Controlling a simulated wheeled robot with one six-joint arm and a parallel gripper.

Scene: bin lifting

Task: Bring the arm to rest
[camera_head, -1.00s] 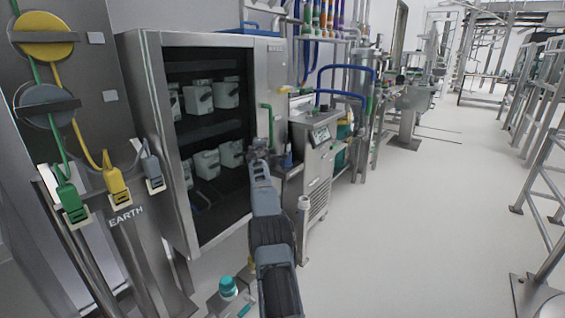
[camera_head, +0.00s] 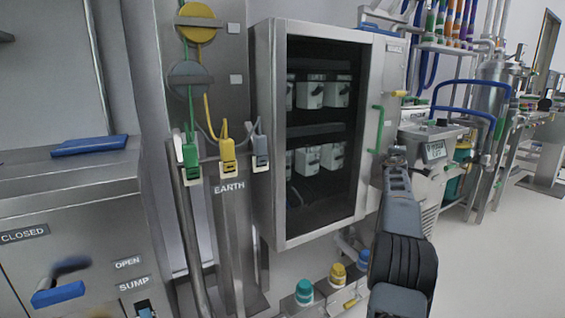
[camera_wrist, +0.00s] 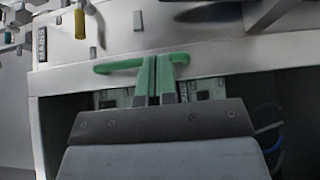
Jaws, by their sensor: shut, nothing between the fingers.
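My arm reaches up at the right of the head view, in front of the right side of a steel cabinet (camera_head: 262,130). My gripper end (camera_head: 397,153) is beside the cabinet's green handle (camera_head: 378,130); the fingertips are not clear there. In the wrist view my gripper (camera_wrist: 160,72) shows two green fingers pressed together, with nothing between them. They overlap a green bar (camera_wrist: 115,66), apparently the cabinet handle. I cannot tell whether they touch it.
The cabinet's dark interior holds several white bins (camera_head: 309,95) on shelves. A steel unit with a display (camera_head: 437,150) stands to the right. Colour-capped fittings (camera_head: 304,292) are low at the front. Cable plugs (camera_head: 227,155) hang on the left. Open floor (camera_head: 500,260) lies at the right.

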